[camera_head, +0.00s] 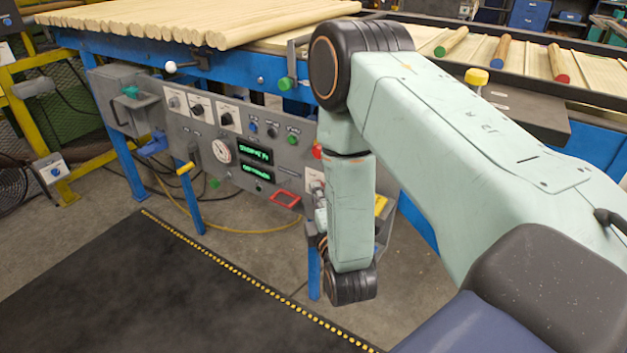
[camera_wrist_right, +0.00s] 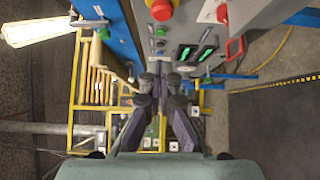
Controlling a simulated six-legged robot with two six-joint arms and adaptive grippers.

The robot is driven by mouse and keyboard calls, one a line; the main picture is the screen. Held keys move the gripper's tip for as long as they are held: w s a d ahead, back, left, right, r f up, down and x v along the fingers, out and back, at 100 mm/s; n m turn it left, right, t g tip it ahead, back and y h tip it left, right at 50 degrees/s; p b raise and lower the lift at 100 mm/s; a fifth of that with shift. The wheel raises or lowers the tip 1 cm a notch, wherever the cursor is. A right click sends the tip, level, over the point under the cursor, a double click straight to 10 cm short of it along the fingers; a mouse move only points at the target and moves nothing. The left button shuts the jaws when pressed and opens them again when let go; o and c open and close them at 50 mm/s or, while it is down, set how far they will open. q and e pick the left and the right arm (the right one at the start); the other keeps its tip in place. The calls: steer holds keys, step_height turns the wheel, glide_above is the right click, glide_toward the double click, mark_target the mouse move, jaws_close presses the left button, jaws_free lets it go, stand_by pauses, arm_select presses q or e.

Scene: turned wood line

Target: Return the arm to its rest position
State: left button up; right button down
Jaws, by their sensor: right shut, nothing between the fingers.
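My right arm crosses the right half of the head view, bent at the elbow, with its pale green forearm hanging down in front of the control panel (camera_head: 240,150). In the head view the right gripper is mostly hidden by the arm. In the right wrist view my right gripper (camera_wrist_right: 160,78) shows with its dark fingers together and nothing between them. The panel is beyond it at the top of that view, and the fingers look apart from it. My left gripper is in neither view.
A blue-framed table carries a row of wooden rods (camera_head: 190,22) behind the panel. A red button (camera_wrist_right: 161,9) and a red-framed handle (camera_wrist_right: 235,48) stick out from the panel. A black mat (camera_head: 150,290) with a yellow dotted edge lies clear on the floor. Yellow railing (camera_head: 30,110) stands left.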

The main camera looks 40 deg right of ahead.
steer(key=shift+s+d+f, duration=0.1)
steer(key=shift+s+d, duration=0.05)
steer(key=shift+s, duration=0.1)
stand_by(0.4)
